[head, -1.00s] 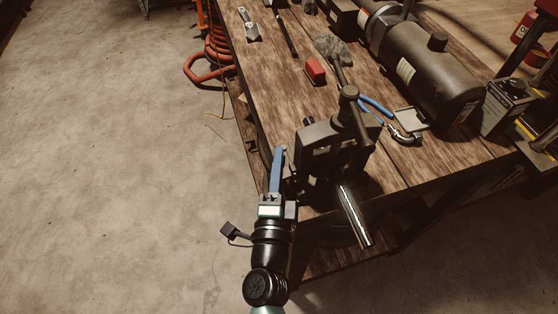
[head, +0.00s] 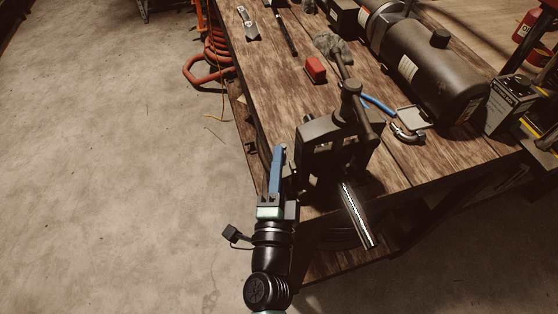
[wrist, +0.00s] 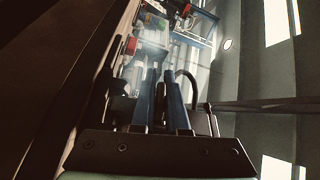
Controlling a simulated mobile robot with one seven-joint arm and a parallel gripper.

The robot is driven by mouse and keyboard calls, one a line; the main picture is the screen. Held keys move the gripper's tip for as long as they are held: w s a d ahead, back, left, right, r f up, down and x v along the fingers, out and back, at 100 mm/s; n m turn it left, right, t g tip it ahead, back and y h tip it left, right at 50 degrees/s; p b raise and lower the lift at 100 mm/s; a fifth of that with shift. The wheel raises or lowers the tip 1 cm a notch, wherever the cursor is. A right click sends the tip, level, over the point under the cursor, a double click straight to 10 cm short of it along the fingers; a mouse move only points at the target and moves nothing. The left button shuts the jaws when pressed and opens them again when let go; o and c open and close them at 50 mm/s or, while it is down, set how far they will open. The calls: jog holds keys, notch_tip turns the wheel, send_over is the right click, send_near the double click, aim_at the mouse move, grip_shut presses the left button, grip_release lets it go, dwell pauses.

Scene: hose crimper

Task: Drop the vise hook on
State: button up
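The dark metal vise (head: 322,135) stands on the near corner of the workbench, with its screw and long bar handle on top and a shiny pipe (head: 358,218) sticking out toward me. My gripper (head: 278,154) is low at the left side of the vise, its blue fingers pointing up close beside the vise frame. It also shows in the wrist view (wrist: 160,78), with a narrow gap between the two blue fingers. A dark shape is in or behind that gap; I cannot tell whether it is touched. The vise hook does not stand out clearly from the dark frame.
The wooden workbench (head: 270,78) holds a red block (head: 315,69), a grey rag (head: 330,45), blue-handled pliers (head: 378,104) and a large dark cylinder machine (head: 435,70). An orange hose (head: 208,68) hangs at the bench's left. The concrete floor at left is clear.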

jog(key=shift+o, duration=0.6)
jog(key=s+f+b, duration=0.1)
jog(key=s+b, duration=0.2)
jog(key=s, duration=1)
jog(key=shift+a+f+b, duration=0.2)
jog(key=shift+a+b, duration=0.1)
jog(key=shift+a, duration=0.1)
jog(key=shift+w, duration=0.1)
jog(key=w+a+r+n+t+y+p, duration=0.1)
jog(key=w+r+n+t+y, duration=0.2)
jog(key=r, duration=0.7)
jog(key=w+a+r+n+y+p, duration=0.1)
jog(key=w+r+n, duration=0.25)
jog(key=r, duration=0.65)
jog(key=w+a+r+n+t+y+p, duration=0.1)
jog(key=w+a+r+n+t+y, duration=0.3)
jog(key=r, duration=0.6)
jog(key=s+d+r+n+h+p, duration=0.1)
jog(key=s+d+r+n+h, duration=0.1)
jog(key=r, duration=1)
jog(key=s+d+r+n+t+h+p, duration=0.1)
jog(key=s+d+r+n+h, duration=0.2)
jog(key=r, duration=0.8)
jog(key=shift+s+d+r+h, duration=0.4)
jog(key=shift+s+d+h, duration=0.4)
jog(key=shift+s+d, duration=0.35)
